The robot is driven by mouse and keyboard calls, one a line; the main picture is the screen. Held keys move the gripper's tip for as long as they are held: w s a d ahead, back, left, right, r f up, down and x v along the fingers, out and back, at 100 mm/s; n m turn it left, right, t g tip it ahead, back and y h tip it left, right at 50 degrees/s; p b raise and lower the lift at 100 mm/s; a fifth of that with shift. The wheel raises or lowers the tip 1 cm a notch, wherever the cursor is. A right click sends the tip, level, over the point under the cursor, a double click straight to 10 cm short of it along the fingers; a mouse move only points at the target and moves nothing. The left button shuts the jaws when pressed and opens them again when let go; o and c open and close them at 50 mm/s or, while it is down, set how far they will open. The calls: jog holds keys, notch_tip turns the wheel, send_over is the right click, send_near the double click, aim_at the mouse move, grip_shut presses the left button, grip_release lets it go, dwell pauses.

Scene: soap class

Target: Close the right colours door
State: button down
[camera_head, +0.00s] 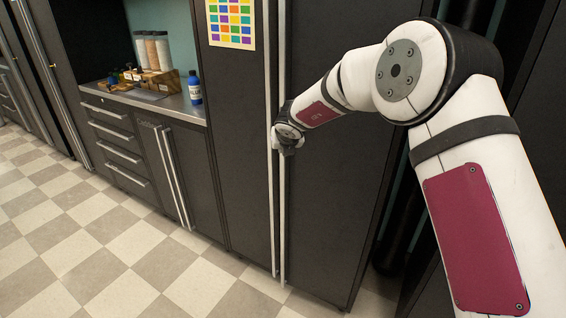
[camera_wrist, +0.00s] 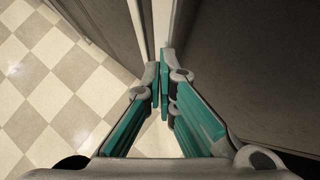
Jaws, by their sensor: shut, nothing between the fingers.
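The tall dark colours cabinet has a left door (camera_head: 238,130) with a chart of coloured squares on it and a right door (camera_head: 335,190). Each door has a long pale vertical handle, and the left handle (camera_head: 269,200) and right handle (camera_head: 282,220) run close side by side. The right door looks flush or nearly flush with the left one; any small gap cannot be told. My gripper (camera_head: 287,138) is at the right handle, in front of the door. In the wrist view my gripper (camera_wrist: 162,82) is shut and empty, its fingertips close to a pale handle (camera_wrist: 163,22). Contact is unclear.
A counter (camera_head: 150,98) to the left holds a blue bottle (camera_head: 195,88) and several containers, above drawers and a lower cabinet (camera_head: 178,175). The checkered floor (camera_head: 110,245) in front is clear. My arm covers the area right of the right door.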

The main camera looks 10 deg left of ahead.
jog(key=w, duration=0.1)
jog(key=w+m, duration=0.1)
jog(key=w, duration=0.1)
jog(key=shift+w+d+r+h, duration=0.1)
jog(key=shift+w+d+h, duration=0.15)
jog(key=shift+h, duration=0.15)
jog(key=shift+w+r, duration=0.1)
jog(key=shift+r, duration=0.05)
